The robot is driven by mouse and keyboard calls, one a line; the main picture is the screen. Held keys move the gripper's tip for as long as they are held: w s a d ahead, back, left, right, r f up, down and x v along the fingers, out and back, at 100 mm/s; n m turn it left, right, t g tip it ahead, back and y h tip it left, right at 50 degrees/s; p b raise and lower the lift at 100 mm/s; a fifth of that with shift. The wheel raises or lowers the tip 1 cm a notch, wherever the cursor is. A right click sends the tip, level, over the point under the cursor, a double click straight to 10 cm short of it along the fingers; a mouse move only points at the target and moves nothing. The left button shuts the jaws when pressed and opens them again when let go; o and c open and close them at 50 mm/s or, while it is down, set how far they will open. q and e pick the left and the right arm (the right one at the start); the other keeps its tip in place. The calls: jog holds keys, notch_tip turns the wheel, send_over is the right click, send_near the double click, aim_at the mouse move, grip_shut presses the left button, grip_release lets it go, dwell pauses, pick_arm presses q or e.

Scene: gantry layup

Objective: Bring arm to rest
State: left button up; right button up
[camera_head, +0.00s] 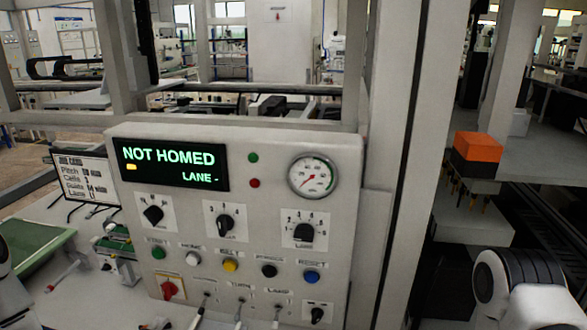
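A part of my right arm (530,290), white with a dark ribbed joint, shows at the lower right in the head view. It is right of the control panel (335,200) and apart from it. Its gripper is not in the picture. A small part of my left arm (8,290) shows at the lower left edge, and its gripper is also outside the frame. The panel's display (172,164) reads "NOT HOMED" and "LANE -" in green, with a small yellow mark. I cannot tell whether either gripper is open or shut.
A tall pale post (392,120) stands right of the panel, beside an orange-and-black block (478,147).

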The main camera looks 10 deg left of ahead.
pick_arm(q)
jog(key=s+d+f+n+g+b, duration=0.1)
jog(key=s+d+f+g, duration=0.2)
jog(key=f, duration=0.4)
jog(key=s+d+f+n+g, duration=0.2)
jog(key=s+d+f+g, duration=0.15)
jog(key=f, duration=0.25)
jog(key=s+d+f+n+g+b, duration=0.1)
jog(key=s+d+f+g, duration=0.2)
jog(key=f, duration=0.4)
jog(key=s+a+f+n+g+y, duration=0.1)
jog(key=s+n+g, duration=0.3)
jog(key=n, duration=0.4)
jog(key=s+a+f+n+g+y, duration=0.2)
jog(key=s+f+n+g, duration=0.1)
jog(key=s+n, duration=0.4)
jog(key=shift+a+f+n+g, duration=0.25)
jog(key=shift+f+n+g, duration=0.15)
jog(key=shift+n, duration=0.5)
jog(key=shift+c, duration=0.4)
